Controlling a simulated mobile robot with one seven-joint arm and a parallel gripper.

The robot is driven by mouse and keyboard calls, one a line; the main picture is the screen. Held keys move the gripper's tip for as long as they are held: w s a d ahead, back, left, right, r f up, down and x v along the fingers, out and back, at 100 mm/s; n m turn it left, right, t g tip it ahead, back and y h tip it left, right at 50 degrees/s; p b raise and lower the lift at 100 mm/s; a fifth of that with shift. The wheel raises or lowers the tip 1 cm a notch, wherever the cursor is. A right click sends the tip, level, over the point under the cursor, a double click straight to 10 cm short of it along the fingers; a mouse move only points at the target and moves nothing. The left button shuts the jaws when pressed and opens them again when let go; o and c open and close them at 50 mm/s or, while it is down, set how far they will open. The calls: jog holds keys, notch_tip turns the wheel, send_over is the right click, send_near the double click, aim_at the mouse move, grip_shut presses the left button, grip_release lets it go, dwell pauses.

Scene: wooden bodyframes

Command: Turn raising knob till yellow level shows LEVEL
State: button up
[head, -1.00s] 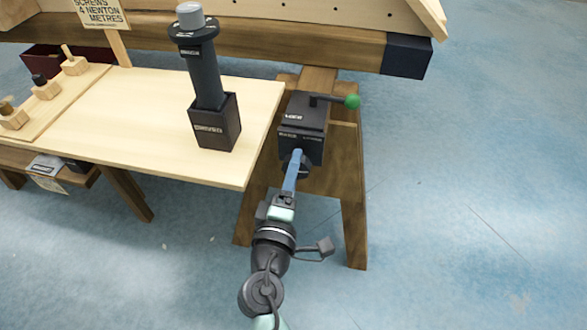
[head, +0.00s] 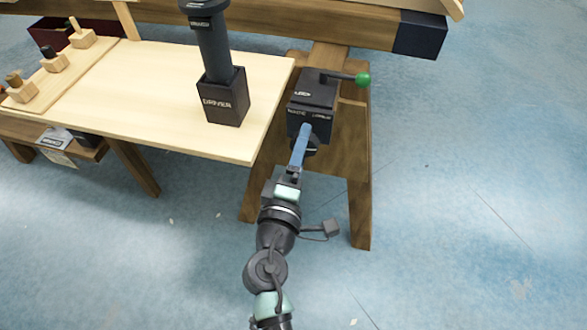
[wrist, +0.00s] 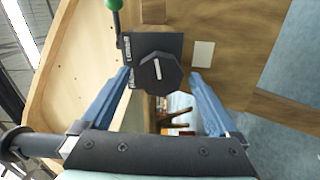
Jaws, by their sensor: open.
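The knob (wrist: 160,73) is black and many-sided, with a white line on its face, slightly tilted in the wrist view. It sits on the front of a black box (head: 312,92) fixed to a wooden trestle; a black plate (wrist: 174,43) shows behind it in the wrist view. My gripper (head: 303,138) reaches the box front from below in the head view. In the wrist view its blue fingers (wrist: 161,82) are open, one on each side of the knob, with tips near its edges; contact is unclear. I cannot make out a yellow level.
A lever with a green ball (head: 362,79) sticks out right from the box top. A pale wooden table (head: 150,95) is close on the left, carrying a dark holder marked DRIVER (head: 224,100) with a tall tool. A wooden beam runs behind. The blue floor at right is clear.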

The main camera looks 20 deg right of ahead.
jog(key=p+v, duration=0.1)
jog(key=v, duration=1.1)
jog(key=shift+s+a+p, duration=0.15)
jog(key=shift+p, duration=0.25)
